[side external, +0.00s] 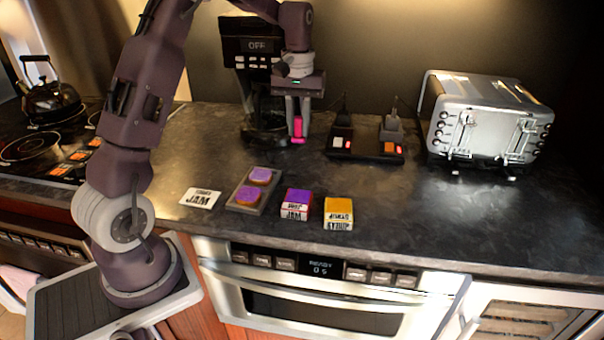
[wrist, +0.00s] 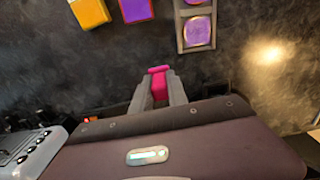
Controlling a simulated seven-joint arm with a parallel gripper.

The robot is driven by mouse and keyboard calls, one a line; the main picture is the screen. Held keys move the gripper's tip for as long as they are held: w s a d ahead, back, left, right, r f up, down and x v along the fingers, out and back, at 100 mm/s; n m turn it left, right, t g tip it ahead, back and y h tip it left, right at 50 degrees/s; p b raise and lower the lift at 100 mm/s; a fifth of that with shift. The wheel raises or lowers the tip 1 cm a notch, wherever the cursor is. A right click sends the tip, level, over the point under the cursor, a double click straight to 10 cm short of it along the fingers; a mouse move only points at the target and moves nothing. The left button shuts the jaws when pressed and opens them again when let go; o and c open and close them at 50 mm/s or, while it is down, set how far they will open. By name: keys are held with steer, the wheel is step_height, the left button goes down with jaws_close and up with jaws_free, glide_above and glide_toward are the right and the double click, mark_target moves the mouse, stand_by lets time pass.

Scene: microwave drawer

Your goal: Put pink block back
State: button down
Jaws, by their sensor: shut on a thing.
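The pink block (side external: 298,127) is between the fingers of my gripper (side external: 298,120), held upright in front of the coffee maker. In the wrist view the pink block (wrist: 159,84) shows between the two grey fingers of my gripper (wrist: 158,90), its end sticking out past the tips. My gripper is shut on it. In the side view the block's lower end appears above the dark counter, but I cannot tell the exact gap.
A coffee maker (side external: 246,75) stands behind my gripper. A black switch base (side external: 366,150) and a toaster (side external: 488,122) are to the right. A purple jam block (side external: 295,204), a yellow syrup block (side external: 338,213), a jam card (side external: 200,198) and a grey tray (side external: 240,206) lie along the front. The counter (side external: 260,160) between is clear.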

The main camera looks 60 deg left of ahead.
steer(key=shift+w+d+f, duration=0.15)
steer(key=shift+w+f, duration=0.8)
step_height(320, 180, down, 8)
steer(key=shift+f, duration=0.15)
steer(key=shift+f, duration=0.1)
steer(key=c, duration=1.3)
jaws_free()
